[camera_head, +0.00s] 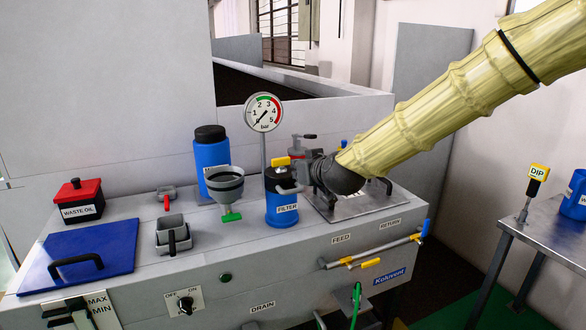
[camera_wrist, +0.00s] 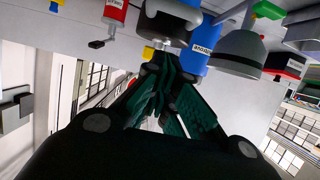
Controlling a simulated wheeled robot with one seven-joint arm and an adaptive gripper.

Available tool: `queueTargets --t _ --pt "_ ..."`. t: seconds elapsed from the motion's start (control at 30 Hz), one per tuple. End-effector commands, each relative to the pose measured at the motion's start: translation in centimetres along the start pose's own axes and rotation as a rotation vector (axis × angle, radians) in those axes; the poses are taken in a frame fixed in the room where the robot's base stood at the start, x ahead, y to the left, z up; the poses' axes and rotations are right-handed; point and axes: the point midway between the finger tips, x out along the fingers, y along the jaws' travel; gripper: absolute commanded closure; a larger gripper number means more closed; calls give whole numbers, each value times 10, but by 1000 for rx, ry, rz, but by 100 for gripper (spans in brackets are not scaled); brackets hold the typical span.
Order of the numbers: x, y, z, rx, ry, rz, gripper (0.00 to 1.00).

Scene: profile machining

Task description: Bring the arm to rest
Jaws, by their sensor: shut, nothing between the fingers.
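My arm, in a pale yellow sleeve (camera_head: 440,105), reaches in from the upper right over the machine bench. It ends in a dark grey wrist (camera_head: 338,175). My gripper (camera_head: 300,172) is beside the top of the blue filter housing (camera_head: 281,208); whether it touches cannot be told. In the wrist view my gripper's dark fingers (camera_wrist: 167,62) come together at their tips, shut with nothing between them. The wrist partly hides the metal plate (camera_head: 365,203) behind the filter.
A pressure gauge (camera_head: 263,112) stands on a thin post close to the gripper. A grey funnel (camera_head: 224,184), a blue bottle (camera_head: 210,155), a red-lidded waste oil box (camera_head: 79,201) and a blue lid (camera_head: 80,256) are further left. A side table (camera_head: 545,225) stands at right.

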Motion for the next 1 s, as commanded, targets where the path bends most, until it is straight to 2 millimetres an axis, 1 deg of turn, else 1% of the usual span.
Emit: queueTargets --t 0.03,0.1,0.3,0.4,0.47,0.57,0.67,0.7,0.77,0.8,0.87,0.9,0.97,1.0 --pt "-9 0 0 -1 0 0 100" --pt "-18 0 1 -1 1 0 100" --pt "-37 0 4 0 0 0 100" --pt "-41 0 5 1 0 0 100" --pt "-42 0 8 2 -7 1 100" --pt "-38 2 29 13 -40 3 100" --pt "-31 6 69 36 -103 10 100" --pt "-29 8 88 48 -134 13 100" --pt "-27 11 120 66 -184 19 100" --pt "-27 12 142 79 -217 23 100" --pt "-28 14 173 96 -264 30 100" --pt "-30 15 193 109 -296 35 100" --pt "-34 15 224 125 -344 41 100" --pt "-38 16 245 136 -376 46 100"
